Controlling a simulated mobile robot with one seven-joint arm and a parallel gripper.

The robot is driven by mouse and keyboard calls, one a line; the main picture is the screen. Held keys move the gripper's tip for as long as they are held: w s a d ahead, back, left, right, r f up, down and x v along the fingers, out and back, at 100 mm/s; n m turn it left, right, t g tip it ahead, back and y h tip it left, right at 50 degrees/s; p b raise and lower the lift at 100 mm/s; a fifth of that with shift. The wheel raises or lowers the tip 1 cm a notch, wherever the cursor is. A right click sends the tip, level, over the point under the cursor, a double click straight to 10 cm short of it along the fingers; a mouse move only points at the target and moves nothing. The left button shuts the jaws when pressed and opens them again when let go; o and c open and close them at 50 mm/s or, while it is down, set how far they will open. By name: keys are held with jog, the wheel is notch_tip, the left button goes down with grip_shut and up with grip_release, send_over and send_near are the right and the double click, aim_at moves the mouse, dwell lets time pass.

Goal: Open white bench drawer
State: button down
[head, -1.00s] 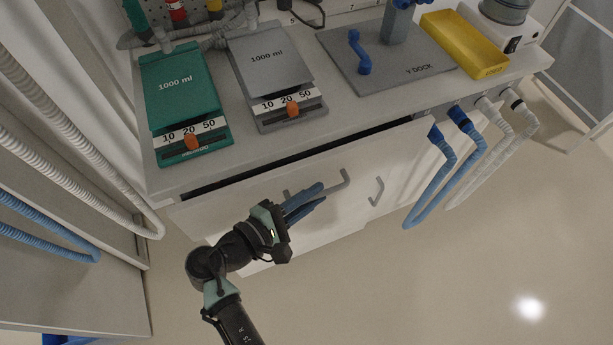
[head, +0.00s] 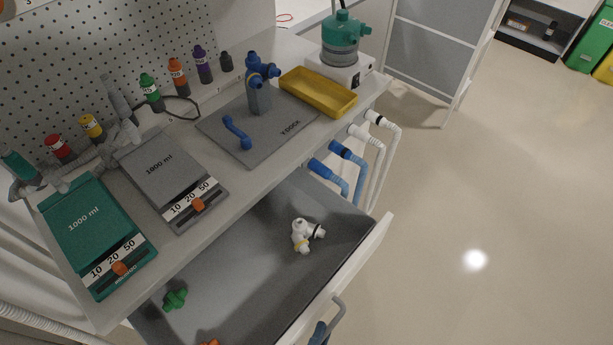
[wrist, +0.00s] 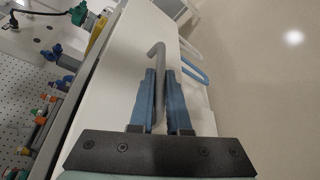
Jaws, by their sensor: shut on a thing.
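The white bench drawer (head: 350,270) is pulled well out from under the bench top in the head view, with its grey interior (head: 255,275) exposed. Its grey bar handle (head: 338,308) is on the drawer front. My gripper (wrist: 160,78) has its blue fingers on either side of the handle (wrist: 157,52) in the wrist view and is shut on it. In the head view only a bit of a blue finger (head: 318,332) shows at the bottom edge; the rest is out of frame.
In the drawer lie a white connector (head: 301,236), a green piece (head: 175,298) and an orange piece (head: 210,343). Blue hoses (head: 328,172) and white hoses (head: 378,150) hang at the bench's right end. The floor (head: 480,200) to the right is clear.

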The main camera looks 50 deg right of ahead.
jog(key=shift+s, duration=0.3)
jog(key=c, duration=1.2)
grip_release()
jog(key=shift+o, duration=0.2)
jog(key=v, duration=1.3)
jog(key=shift+b, duration=0.3)
